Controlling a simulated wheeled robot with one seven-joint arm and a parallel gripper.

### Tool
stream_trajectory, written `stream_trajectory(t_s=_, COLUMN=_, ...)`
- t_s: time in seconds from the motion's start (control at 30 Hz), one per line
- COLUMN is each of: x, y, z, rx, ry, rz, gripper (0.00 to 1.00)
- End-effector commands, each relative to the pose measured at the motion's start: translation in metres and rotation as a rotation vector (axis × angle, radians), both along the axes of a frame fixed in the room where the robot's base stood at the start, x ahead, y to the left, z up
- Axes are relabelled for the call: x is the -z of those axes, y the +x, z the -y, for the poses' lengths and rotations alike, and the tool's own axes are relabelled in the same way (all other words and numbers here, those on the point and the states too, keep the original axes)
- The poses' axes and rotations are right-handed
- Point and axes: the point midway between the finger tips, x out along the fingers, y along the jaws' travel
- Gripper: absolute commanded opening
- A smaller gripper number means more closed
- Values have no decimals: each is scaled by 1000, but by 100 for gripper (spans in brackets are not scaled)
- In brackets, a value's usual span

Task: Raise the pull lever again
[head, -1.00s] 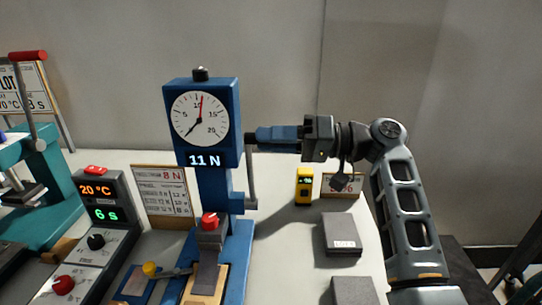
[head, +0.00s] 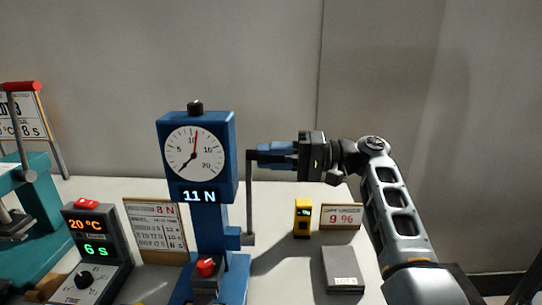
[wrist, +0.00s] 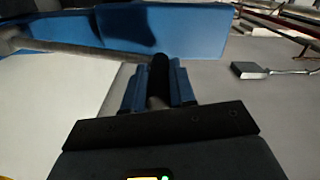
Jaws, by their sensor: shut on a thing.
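The pull lever (head: 250,200) is a thin grey rod at the right side of the blue gauge stand (head: 211,222). It stands about upright in the head view, its lower end by the stand's side bracket. My gripper (head: 259,156) reaches in from the right, its blue fingers shut at the lever's top end. In the wrist view, my gripper (wrist: 158,92) has its blue fingers around a dark handle (wrist: 160,73). The fingers hide part of that handle. The dial (head: 194,153) and the readout (head: 199,196) show 11 N.
A card (head: 155,228) reading 8 N and a display box (head: 94,240) showing 20 °C and 6 s stand left. A yellow meter (head: 302,218), a 9 % card (head: 341,217) and a grey block (head: 341,268) lie right. A teal press (head: 30,215) is far left.

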Motion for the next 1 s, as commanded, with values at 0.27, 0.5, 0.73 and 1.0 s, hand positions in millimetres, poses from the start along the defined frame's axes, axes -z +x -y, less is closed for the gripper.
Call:
stream_trajectory(t_s=0.27, x=-1, y=3, z=2, rx=14, ry=3, rz=-1, gripper=31)
stream_trajectory(t_s=0.5, x=-1, y=2, z=1, rx=9, ry=2, rz=0, gripper=51)
stream_trajectory(t_s=0.73, x=0, y=2, z=2, rx=8, ry=1, rz=0, gripper=51)
stream_trajectory(t_s=1.0, x=2, y=1, z=37, rx=11, ry=2, rz=1, gripper=51)
